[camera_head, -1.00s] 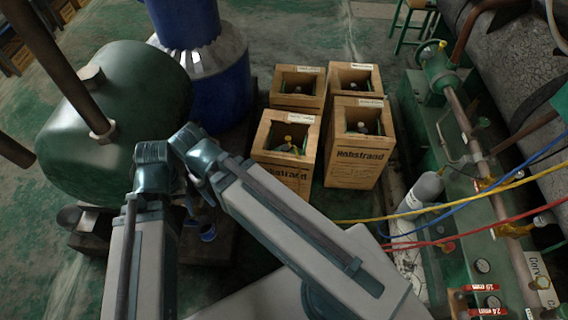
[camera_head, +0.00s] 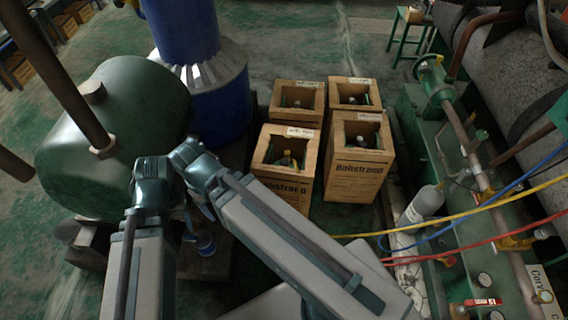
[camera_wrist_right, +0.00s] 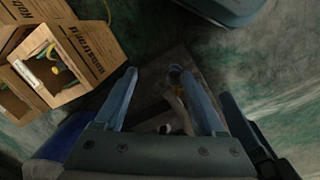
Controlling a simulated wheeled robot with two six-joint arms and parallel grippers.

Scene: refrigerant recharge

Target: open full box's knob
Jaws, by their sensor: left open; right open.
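Several open-topped wooden boxes stand on the floor right of centre in the head view: a front left box (camera_head: 283,185), a front right box (camera_head: 355,178), a back left box (camera_head: 297,98) and a back right box (camera_head: 355,92). Each has a small white label, too small to read, so I cannot tell which is the full one. A yellow-topped knob (camera_head: 287,154) shows inside the front left box.
A green tank (camera_head: 110,135) and a blue cylinder (camera_head: 205,95) stand left of the boxes. Green machinery (camera_head: 455,190) with yellow, blue and red hoses lines the right side.

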